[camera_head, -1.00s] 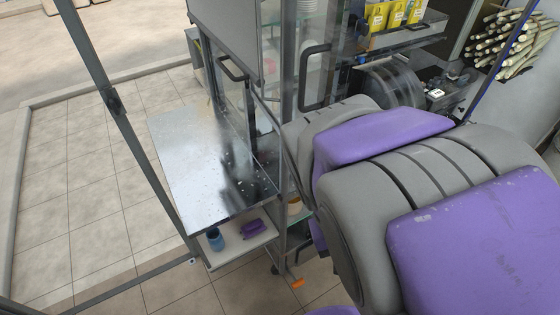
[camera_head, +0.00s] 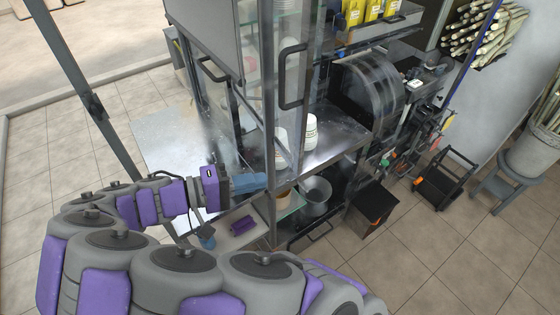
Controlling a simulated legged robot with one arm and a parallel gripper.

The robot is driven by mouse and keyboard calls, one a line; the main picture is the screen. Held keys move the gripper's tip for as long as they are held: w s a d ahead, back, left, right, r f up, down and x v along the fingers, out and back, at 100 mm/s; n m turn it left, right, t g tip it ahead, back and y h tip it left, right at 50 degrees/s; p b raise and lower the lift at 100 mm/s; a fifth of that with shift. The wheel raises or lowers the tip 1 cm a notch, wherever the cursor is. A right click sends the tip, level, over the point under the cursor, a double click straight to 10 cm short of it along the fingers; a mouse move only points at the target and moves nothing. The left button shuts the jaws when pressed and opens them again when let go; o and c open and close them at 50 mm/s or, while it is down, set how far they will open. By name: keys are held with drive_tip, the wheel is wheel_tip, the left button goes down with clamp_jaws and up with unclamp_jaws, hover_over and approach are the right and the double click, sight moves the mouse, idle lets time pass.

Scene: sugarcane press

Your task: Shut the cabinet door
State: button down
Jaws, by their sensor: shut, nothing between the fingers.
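The glass-fronted cabinet (camera_head: 204,28) stands at centre. A clear glass door (camera_head: 288,120) with a grey frame and a long black handle (camera_head: 291,76) appears to stand open at its right part; its exact angle is hard to tell. A second black handle (camera_head: 212,70) is on the cabinet's left part. My gripper (camera_head: 262,181) is shut and empty, low in front of the cabinet, by the steel shelf's edge and below the glass door. It appears apart from both handles. My arm comes in from the lower left and hides part of the lower shelf.
White cups (camera_head: 311,130) stand on the steel counter. A metal pot (camera_head: 316,190) sits below. A press drum (camera_head: 370,92), a black box (camera_head: 371,207), a black cart (camera_head: 443,182) and a stool (camera_head: 504,184) are on the right. Tiled floor at the lower right is clear.

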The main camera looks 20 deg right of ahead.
sight(294, 158)
drive_tip(key=w+a+f+n+t+h, duration=0.1)
drive_tip(key=a+f+t, duration=0.15)
drive_tip(key=a, duration=0.35)
drive_tip(key=shift+t, duration=0.35)
drive_tip(key=x, duration=0.4)
drive_tip(key=r+x, duration=0.1)
drive_tip(key=x, duration=0.4)
drive_tip(key=b+x, duration=0.1)
drive_tip(key=x, duration=0.4)
drive_tip(key=shift+w+r, duration=0.1)
drive_tip(key=shift+r, duration=0.05)
drive_tip(key=shift+n, duration=0.3)
